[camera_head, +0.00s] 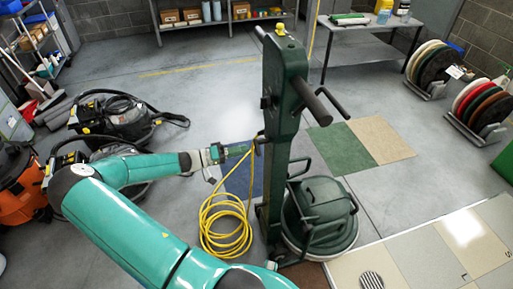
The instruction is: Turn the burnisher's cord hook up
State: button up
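The burnisher (287,110) is a dark green upright machine with a round base (322,205) and black handle bars at its top. A long yellow cord (228,228) hangs in loops at its left side, from about mid-column down toward the floor. The dark cord hook (260,141) seems to stick out of the column's left side, at the top of the cord; it is small and its direction is unclear. My teal arm reaches in from the lower left. My gripper (247,147) is at the hook, touching or very close. Its fingers are too small to tell open from shut.
Coloured floor tiles (376,140) lie behind the burnisher. Black vacuum machines (110,115) stand at left, with an orange one (18,180) at the edge. Pad racks (480,108) and a metal table (365,28) are at right and back. Grey floor between them is open.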

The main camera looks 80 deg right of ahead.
aim_at(257, 147)
jog(key=x, duration=0.6)
jog(key=shift+s, duration=0.2)
grip_shut()
